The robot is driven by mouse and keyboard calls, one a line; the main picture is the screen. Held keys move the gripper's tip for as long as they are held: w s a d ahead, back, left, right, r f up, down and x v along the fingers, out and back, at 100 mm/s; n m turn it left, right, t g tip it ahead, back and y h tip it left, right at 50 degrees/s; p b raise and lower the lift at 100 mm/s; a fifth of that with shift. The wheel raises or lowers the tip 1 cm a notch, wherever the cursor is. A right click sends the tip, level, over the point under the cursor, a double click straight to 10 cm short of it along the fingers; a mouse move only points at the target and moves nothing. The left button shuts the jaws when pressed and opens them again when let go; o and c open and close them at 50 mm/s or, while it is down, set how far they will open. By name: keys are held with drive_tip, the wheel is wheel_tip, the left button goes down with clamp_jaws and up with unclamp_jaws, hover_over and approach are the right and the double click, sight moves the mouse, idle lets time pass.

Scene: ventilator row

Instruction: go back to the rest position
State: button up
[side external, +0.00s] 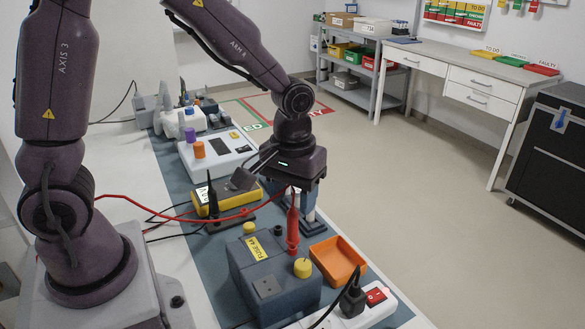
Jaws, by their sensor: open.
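My gripper (291,188) is open and points down above the blue-grey mat, over the right part of the bench. Its fingertips are hard to make out. A red probe (292,228) with a red lead stands upright just below it, at the far right edge of a blue-grey box (275,275) with yellow knobs. I cannot tell whether the fingers touch the probe.
An orange tray (338,260) sits right of the box. A white power strip (360,310) with a red switch and black plug lies in front. A white device (216,150) with purple and orange knobs stands behind. The red lead (165,206) crosses the bench. Open floor lies right.

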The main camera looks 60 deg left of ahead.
wheel_tip(320, 180, up, 6)
drive_tip(key=shift+r, duration=0.1)
drive_tip(key=shift+m, duration=0.3)
drive_tip(key=s+a+r+m+t, duration=0.2)
drive_tip(key=s+r+m+t, duration=0.3)
drive_tip(key=s+r, duration=0.4)
drive_tip(key=s, duration=0.3)
drive_tip(key=shift+s+a+t, duration=0.25)
drive_tip(key=shift+s+t, duration=0.05)
